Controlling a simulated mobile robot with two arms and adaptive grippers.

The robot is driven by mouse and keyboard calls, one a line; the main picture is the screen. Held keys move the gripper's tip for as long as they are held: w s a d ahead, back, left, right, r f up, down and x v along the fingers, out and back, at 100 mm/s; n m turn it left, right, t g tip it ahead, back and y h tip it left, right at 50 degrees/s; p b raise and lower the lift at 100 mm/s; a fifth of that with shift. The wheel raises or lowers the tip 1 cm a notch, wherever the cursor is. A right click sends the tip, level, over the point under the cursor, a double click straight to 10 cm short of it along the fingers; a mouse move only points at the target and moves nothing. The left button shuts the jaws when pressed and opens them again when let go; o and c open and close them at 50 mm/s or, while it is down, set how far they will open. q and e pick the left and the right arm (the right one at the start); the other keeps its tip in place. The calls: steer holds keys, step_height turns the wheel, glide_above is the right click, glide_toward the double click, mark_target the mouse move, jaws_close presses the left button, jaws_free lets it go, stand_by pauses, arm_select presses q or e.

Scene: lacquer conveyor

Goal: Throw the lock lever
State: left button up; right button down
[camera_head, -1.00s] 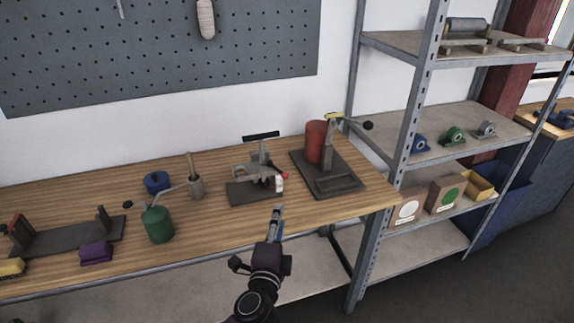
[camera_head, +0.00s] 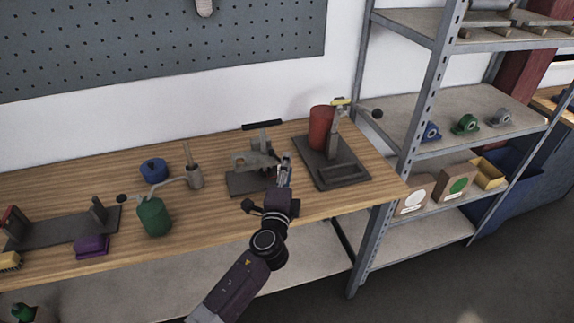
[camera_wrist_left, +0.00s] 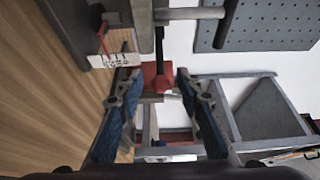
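A dark clamp-like fixture (camera_head: 245,182) stands on the workbench, with a black bar handle (camera_head: 262,125) above it. In the left wrist view a black bar (camera_wrist_left: 160,45) runs down to a red block (camera_wrist_left: 155,80), beside a white plate with markings (camera_wrist_left: 115,60). I cannot tell for sure which part is the lock lever. My left gripper (camera_head: 285,162) is at the right side of the fixture and hides part of it. In the left wrist view its two blue-padded fingers (camera_wrist_left: 160,110) are spread apart, with the red block seen between their tips. My right gripper is not in view.
To the right, a red cylinder (camera_head: 321,128) stands on a dark base close to my left gripper. To the left are a green canister (camera_head: 154,217), a blue round part (camera_head: 153,170) and a purple block (camera_head: 92,246). A metal shelf rack (camera_head: 410,150) stands beyond the bench's right end.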

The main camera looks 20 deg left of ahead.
arm_select(q)
steer(key=shift+w, duration=0.2)
jaws_close()
stand_by(0.4)
